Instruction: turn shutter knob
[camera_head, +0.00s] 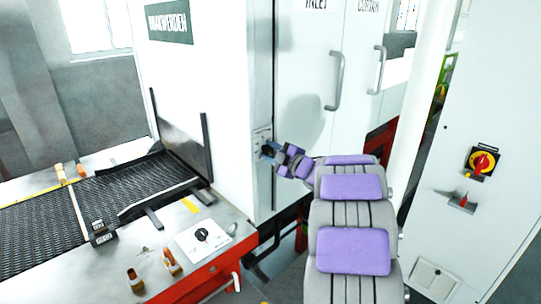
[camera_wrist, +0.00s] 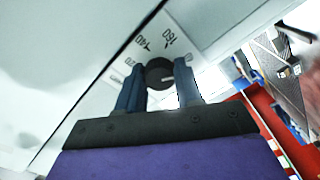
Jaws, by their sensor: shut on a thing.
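A round black knob (camera_wrist: 160,73) sits on a white dial plate (camera_wrist: 168,38) with printed numbers, 140 and 160 among them, in the wrist view. My gripper (camera_wrist: 157,78) has its two blue fingers on either side of the knob and is shut on it. In the head view my gripper (camera_head: 268,151) reaches the narrow front panel of the white machine (camera_head: 212,90), at the end of my grey and purple arm. The knob is largely hidden by the gripper in that view.
A second black knob (camera_head: 202,234) on a white plate sits on the metal table. A dark mesh belt (camera_head: 80,205) runs into the machine. Cabinet doors with handles (camera_head: 337,82) stand right of the gripper. A red and yellow switch (camera_head: 482,160) is at far right.

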